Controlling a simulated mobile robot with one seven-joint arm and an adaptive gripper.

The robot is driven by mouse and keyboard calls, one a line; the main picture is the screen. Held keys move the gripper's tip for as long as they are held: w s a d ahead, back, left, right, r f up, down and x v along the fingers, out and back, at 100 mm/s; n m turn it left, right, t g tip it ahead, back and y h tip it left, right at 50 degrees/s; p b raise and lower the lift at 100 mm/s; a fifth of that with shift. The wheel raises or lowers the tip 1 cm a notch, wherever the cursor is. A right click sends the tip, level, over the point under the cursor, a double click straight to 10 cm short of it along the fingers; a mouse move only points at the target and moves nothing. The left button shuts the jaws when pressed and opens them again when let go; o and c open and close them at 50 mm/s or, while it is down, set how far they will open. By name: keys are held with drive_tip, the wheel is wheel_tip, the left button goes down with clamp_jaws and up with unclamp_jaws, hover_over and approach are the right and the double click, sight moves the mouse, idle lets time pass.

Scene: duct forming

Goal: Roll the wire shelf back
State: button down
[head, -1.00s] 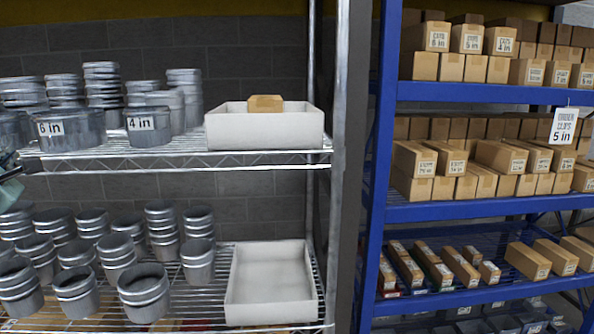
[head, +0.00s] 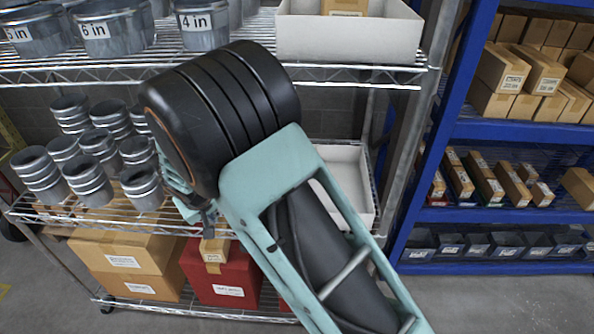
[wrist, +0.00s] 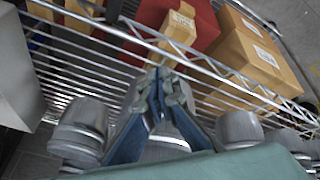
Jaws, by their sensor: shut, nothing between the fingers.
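The wire shelf (head: 40,212) is a chrome rack on casters, with metal duct collars on its upper tiers. It also shows in the wrist view (wrist: 75,65). My arm reaches across it from the lower right in the head view. My gripper (head: 203,212) is by the front edge of the middle tier, partly hidden by my wrist. In the wrist view my gripper (wrist: 160,85) is shut and empty, its tips close to the front rail. I cannot tell whether they touch it.
Cardboard boxes (head: 122,262) and a red bin (head: 215,272) sit on the bottom tier. White trays (head: 350,38) are on the tiers above. A blue rack (head: 480,130) with boxes stands close on the right. Grey floor (head: 500,305) is clear at the lower right.

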drive_tip(key=w+d+r+m+p, duration=0.1)
drive_tip(key=d+r+m, duration=0.3)
drive_tip(key=d+m, duration=0.45)
drive_tip(key=w+d+r+m+g+p, duration=0.1)
drive_tip(key=d+r+m+p, duration=0.3)
drive_tip(key=d, duration=0.7)
drive_tip(key=w+d+r+m+b, duration=0.1)
drive_tip(key=d+r+m, duration=0.2)
drive_tip(key=d+m, duration=0.5)
drive_tip(key=s+d+r+m+p, duration=0.1)
drive_tip(key=s+d+r+m, duration=0.25)
drive_tip(key=d+m, duration=0.35)
drive_tip(key=s+d+r+m+p, duration=0.2)
drive_tip(key=s+d+r+m, duration=0.1)
drive_tip(key=s+d+m, duration=0.3)
drive_tip(key=s+d+r+m+p, duration=0.1)
drive_tip(key=s+d+r+m, duration=0.3)
drive_tip(key=d+m, duration=0.45)
drive_tip(key=w+a+f+b, duration=0.1)
drive_tip(key=w+f+b, duration=0.7)
drive_tip(key=f+b, duration=0.1)
drive_tip(key=shift+a+f+t, duration=0.3)
